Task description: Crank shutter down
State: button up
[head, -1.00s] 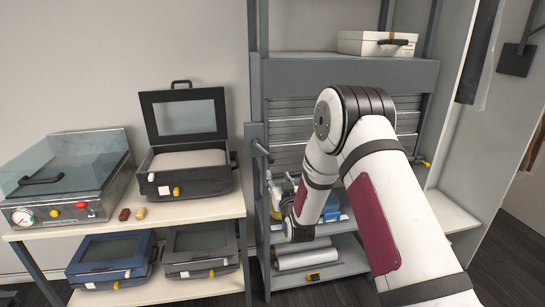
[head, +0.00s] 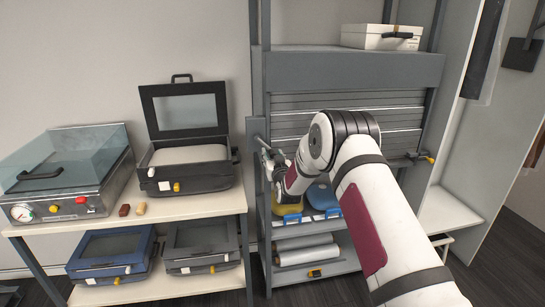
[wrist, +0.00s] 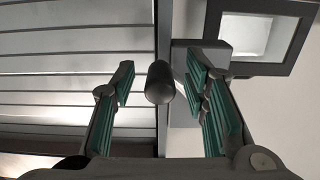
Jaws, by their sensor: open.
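The grey slatted shutter (head: 345,107) hangs partway down the front of the shelf unit, under its dark header; it also fills the left of the wrist view (wrist: 70,80). My arm hides part of its lower edge. The crank sits on the left post of the unit, its dark rounded handle (wrist: 160,82) pointing towards the wrist camera. My gripper (head: 271,160) is at the crank, left of the shutter. In the wrist view my gripper (wrist: 158,88) is open, with its green-padded fingers on either side of the handle and a visible gap to each.
A case with an open lid (head: 188,150) stands on the bench just left of the crank. A glass-lidded machine (head: 65,175) is further left. A white case (head: 381,37) lies on top of the unit. Blue and yellow items (head: 322,196) and rolls (head: 305,253) are on the lower shelves.

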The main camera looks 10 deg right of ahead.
jog(key=shift+w, duration=0.1)
grip_shut()
dwell(0.3)
jog(key=shift+a+f+m, duration=0.35)
jog(key=shift+m, duration=0.35)
jog(key=shift+a+f+m+b, duration=0.2)
jog(key=shift+a+m+b, duration=0.2)
jog(key=shift+a+m, duration=0.65)
jog(key=shift+a+f+m+b, duration=0.3)
jog(key=shift+a+m, duration=0.2)
jog(key=shift+m, duration=0.9)
jog(key=shift+a+f+m+b, duration=0.15)
jog(key=shift+a+m+b, duration=0.3)
jog(key=shift+a+m, duration=0.6)
jog(key=shift+d, duration=0.2)
grip_release()
